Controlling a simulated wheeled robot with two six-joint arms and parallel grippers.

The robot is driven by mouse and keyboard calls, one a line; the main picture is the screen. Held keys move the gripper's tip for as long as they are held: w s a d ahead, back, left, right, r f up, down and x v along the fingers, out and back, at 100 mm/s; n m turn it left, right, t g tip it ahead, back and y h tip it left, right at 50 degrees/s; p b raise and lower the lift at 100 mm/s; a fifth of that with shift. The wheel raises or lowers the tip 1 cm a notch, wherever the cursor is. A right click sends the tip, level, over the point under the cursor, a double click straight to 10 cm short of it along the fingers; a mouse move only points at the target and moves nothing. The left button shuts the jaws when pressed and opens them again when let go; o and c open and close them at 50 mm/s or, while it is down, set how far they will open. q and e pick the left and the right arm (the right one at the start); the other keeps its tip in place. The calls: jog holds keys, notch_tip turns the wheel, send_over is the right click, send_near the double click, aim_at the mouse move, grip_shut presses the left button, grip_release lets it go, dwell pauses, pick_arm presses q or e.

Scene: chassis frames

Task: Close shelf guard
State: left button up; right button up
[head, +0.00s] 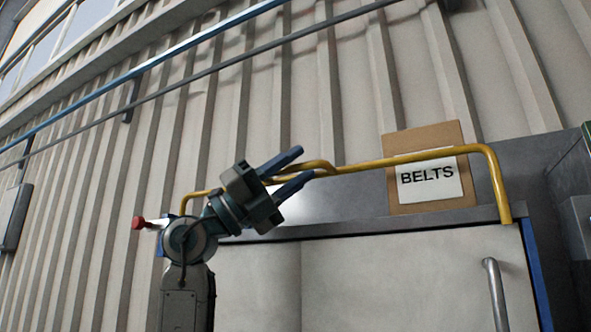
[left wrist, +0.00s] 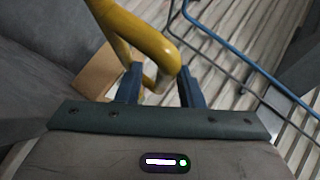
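The shelf guard is a yellow tubular rail (head: 410,158) that stands upright along the front top edge of the grey cabinet (head: 400,270). It has a small raised bend near its middle. My left gripper (head: 303,165) is at this bend, with its two blue fingers spread apart. In the left wrist view the yellow rail (left wrist: 150,42) reaches between the open fingers of the left gripper (left wrist: 160,85), with a gap visible beside it. I cannot tell whether a finger touches it. My right gripper is not in view.
A brown box (head: 432,140) with a BELTS label stands on the cabinet behind the rail. A red knob (head: 138,222) sticks out at the left end. A vertical door handle (head: 495,292) is at the lower right. A corrugated wall with blue pipes (head: 150,65) lies behind.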

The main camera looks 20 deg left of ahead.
pick_arm(q)
jog(key=b+v, duration=0.5)
jog(key=v, duration=0.5)
jog(key=shift+a+f+b, duration=0.15)
jog(key=shift+b, duration=0.15)
